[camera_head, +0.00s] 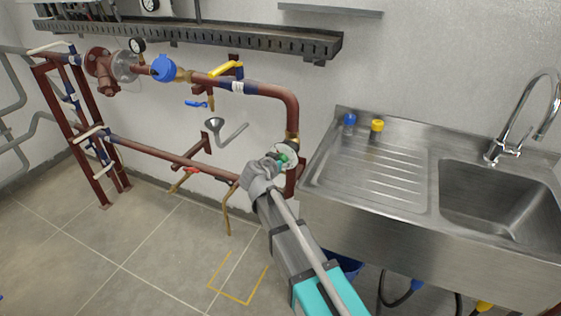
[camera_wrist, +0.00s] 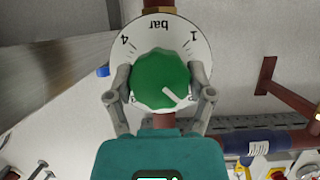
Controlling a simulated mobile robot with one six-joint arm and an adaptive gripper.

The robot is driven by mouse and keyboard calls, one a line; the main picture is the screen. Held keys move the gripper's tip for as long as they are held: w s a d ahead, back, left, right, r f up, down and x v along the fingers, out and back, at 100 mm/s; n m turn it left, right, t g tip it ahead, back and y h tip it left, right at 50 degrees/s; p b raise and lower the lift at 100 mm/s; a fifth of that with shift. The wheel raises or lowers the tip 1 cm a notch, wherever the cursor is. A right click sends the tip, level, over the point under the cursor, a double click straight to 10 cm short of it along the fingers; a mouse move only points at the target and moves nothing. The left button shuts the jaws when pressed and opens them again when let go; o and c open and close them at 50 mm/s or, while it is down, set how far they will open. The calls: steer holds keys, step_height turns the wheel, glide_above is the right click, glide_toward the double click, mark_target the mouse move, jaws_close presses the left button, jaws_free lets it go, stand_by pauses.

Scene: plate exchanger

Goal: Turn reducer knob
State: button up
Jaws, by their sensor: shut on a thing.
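The reducer knob (camera_wrist: 160,80) is green with a ribbed edge and a white pointer line. It sits in front of a round white dial (camera_wrist: 158,28) marked "1", "4" and "bar". In the wrist view, the pointer line slants toward the lower right. My gripper (camera_wrist: 160,98) has one finger on each side of the knob and is shut on it. In the head view, my gripper (camera_head: 264,172) reaches the pipe beside the sink, and only a bit of the green knob (camera_head: 283,158) shows past it. The rest is hidden behind the gripper.
A steel sink unit (camera_head: 375,231) stands close to the right of my arm. Red-brown pipes (camera_head: 287,98) with a yellow-handled valve (camera_head: 226,69) run along the wall at left. A yellow square outline (camera_head: 232,298) marks the open floor.

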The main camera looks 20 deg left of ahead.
steer(key=shift+n+h, duration=0.3)
steer(key=shift+f+n+h+b, duration=0.1)
steer(key=shift+n+h+b, duration=0.35)
steer(key=shift+n+h, duration=0.6)
steer(key=n+h+b, duration=0.1)
steer(key=n, duration=0.2)
steer(key=shift+a+f+n+t+h+b, duration=0.1)
steer(key=shift+n+t+h+b, duration=0.15)
steer(key=shift+t+h+b, duration=0.1)
steer(key=n+t+h+b, duration=0.1)
steer(key=n+b, duration=0.2)
steer(key=n, duration=0.1)
steer(key=shift+h, duration=0.4)
steer(key=shift+n+t+h+b, duration=0.5)
steer(key=shift+n+b, duration=0.35)
steer(key=shift+n, duration=0.75)
steer(key=o, duration=1.1)
